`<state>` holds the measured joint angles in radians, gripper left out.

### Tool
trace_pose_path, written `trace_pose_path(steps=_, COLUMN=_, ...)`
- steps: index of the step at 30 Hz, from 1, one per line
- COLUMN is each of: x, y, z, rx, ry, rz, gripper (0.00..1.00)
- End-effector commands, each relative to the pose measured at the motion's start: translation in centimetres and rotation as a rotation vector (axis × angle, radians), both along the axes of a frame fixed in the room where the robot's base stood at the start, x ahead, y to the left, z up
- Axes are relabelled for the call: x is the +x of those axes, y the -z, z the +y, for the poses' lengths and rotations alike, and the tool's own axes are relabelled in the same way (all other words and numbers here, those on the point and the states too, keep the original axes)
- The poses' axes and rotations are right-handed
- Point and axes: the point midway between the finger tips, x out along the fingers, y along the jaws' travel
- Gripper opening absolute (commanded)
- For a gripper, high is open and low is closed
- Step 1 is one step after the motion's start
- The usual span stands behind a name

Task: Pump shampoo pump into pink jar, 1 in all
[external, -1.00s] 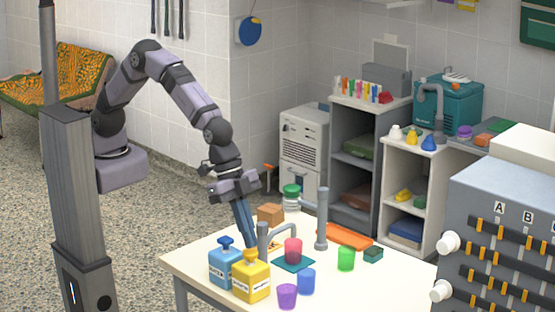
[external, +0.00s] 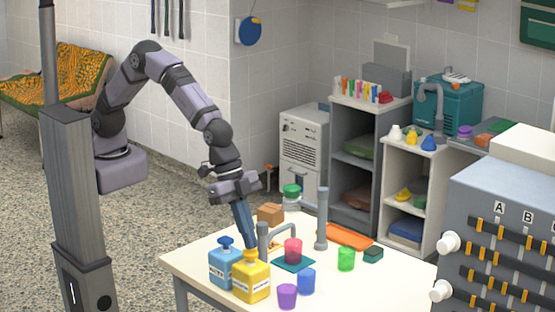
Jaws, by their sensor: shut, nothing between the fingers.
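The yellow pump bottle (external: 252,283) stands at the front left of the table; its label looks like shampoo but is too small to read surely. A blue pump bottle (external: 223,268) with a blue pump head stands just left of it. My gripper (external: 250,246) is shut and empty, pointing down with its fingertips at the yellow bottle's pump head (external: 251,257). I cannot tell for sure whether they touch. The pink jar (external: 293,251) stands upright on a teal mat (external: 294,265), right of the yellow bottle. Its contents cannot be made out.
A grey curved spout (external: 281,228) rises behind the bottles, with a grey post (external: 321,220) farther right. Purple (external: 287,296), blue (external: 306,281) and green (external: 346,259) cups stand around the mat. A cardboard box (external: 270,214) and an orange tray (external: 349,237) lie behind.

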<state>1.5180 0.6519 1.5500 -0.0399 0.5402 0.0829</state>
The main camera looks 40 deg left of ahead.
Motion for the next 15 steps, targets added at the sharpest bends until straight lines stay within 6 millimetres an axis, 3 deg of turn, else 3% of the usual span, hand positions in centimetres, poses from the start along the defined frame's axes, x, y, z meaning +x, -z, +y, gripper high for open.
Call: trace_pose_path(steps=15, x=0.0, y=1.8, z=0.0, rx=0.002, ry=0.000, rz=0.000, gripper=0.00)
